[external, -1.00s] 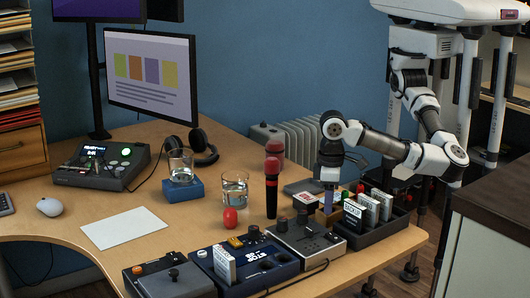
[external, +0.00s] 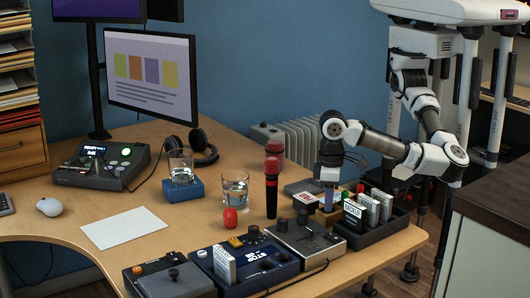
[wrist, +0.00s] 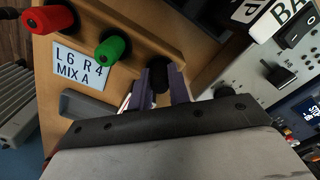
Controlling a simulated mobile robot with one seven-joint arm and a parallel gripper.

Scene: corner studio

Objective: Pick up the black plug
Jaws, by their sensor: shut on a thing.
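The black plug (wrist: 159,78) is between the two purple fingers of my gripper (wrist: 163,86) in the wrist view. The fingers are shut on it. It is at the edge of a wooden rack (wrist: 150,30), in line with a red plug (wrist: 50,19) and a green plug (wrist: 113,47). I cannot tell whether its lower end is still in the rack. In the external view my gripper (external: 328,204) points down at the right part of the desk, and the black plug is hidden there.
A white label (wrist: 86,65) reads "L6 R4 MIX A". A dark tray of upright cards (external: 372,237) stands just right of my gripper. A grey switch box (external: 303,238) is in front, a red-topped microphone (external: 271,190) to the left. A paper sheet (external: 123,228) lies farther left.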

